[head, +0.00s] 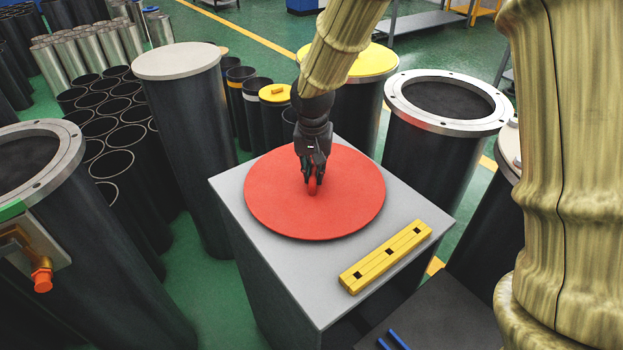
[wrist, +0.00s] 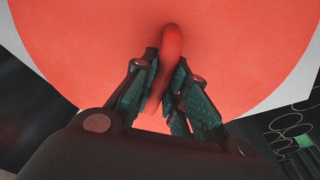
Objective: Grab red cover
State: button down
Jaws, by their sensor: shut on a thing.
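The red cover (head: 350,205) is a flat round disc lying on top of a grey box-shaped stand (head: 232,190) in the head view. It fills most of the wrist view (wrist: 80,50). A small upright red handle (wrist: 172,45) rises from the middle of the cover. My gripper (head: 312,182) comes down from above at the cover's centre. In the wrist view its two dark fingers (wrist: 165,95) are on either side of the handle and shut on it. The cover appears flat on the stand; I see no clear gap under it.
A yellow bar (head: 386,257) with dark square holes lies on the stand's front right. A flanged black cylinder (head: 440,150) with an open top stands behind right, another (head: 100,240) at left. A white-topped cylinder (head: 185,120) and a yellow-lidded one (head: 355,100) stand behind.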

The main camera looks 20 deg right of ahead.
aim_at(314, 167)
jog(key=shift+r+p, duration=1.55)
jog(key=shift+r, duration=0.45)
